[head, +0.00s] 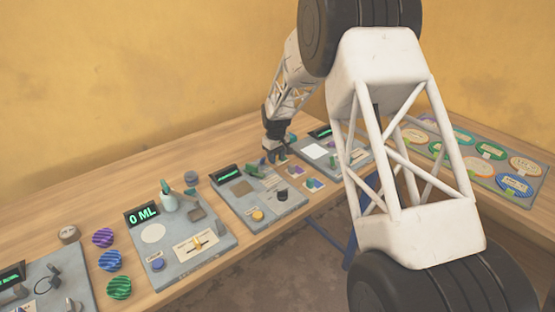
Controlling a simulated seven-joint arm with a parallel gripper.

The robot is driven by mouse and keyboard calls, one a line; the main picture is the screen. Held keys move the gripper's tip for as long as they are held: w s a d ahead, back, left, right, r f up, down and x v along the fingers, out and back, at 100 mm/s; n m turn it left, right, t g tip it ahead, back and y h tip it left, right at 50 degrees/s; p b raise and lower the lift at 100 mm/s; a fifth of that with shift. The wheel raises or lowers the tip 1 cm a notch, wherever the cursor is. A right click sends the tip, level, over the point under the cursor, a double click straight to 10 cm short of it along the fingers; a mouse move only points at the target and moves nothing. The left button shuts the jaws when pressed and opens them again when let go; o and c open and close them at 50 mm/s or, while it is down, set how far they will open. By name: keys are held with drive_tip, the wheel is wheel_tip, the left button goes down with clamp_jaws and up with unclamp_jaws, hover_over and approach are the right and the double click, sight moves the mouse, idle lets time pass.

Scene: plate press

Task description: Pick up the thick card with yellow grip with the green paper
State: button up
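Several small cards lie on the table between two grey panels, near the middle of the picture. One pale card (295,170) has a small coloured patch. My gripper (275,156) points down just behind and left of these cards, close to the panel edges. Its fingers are small and dark, so I cannot tell whether they are open or hold anything.
A grey panel (262,217) with a black knob and yellow button stands left of the cards. Another panel (345,170) with a white square is to their right. Further left are a "0 ML" panel (185,268) and striped balls (112,261). A tray (512,192) of round labels is at right.

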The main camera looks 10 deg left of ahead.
clamp_jaws()
drive_tip(key=shift+r, duration=5)
drive_tip(key=shift+a, duration=0.1)
